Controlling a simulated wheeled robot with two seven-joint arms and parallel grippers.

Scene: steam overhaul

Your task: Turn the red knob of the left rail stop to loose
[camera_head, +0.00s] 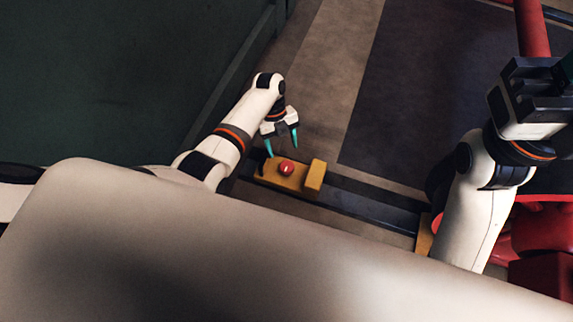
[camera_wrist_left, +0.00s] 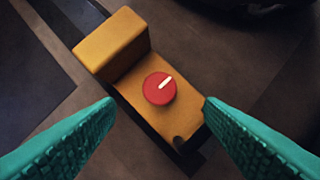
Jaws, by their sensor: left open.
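The left rail stop (camera_head: 298,181) is a yellow block on a dark floor rail, with a raised end on its right in the head view. Its round red knob (camera_head: 286,167) sits on top. In the left wrist view, the knob (camera_wrist_left: 160,88) has a white mark pointing up and to the right, and the yellow body (camera_wrist_left: 128,70) shows around it. My left gripper (camera_head: 283,148) is open, its teal fingers pointing down just above and behind the stop. In the wrist view the fingers (camera_wrist_left: 160,112) stand apart on either side, not touching the knob. My right gripper (camera_head: 535,88) shows at the right; its fingertips cannot be made out.
A dark rail (camera_head: 370,208) runs right from the stop. Red machinery (camera_head: 545,228) stands at the right, and a red post (camera_head: 531,28) at the upper right. A dark green wall (camera_head: 120,70) is on the left. The dark floor panel (camera_head: 420,90) behind is clear.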

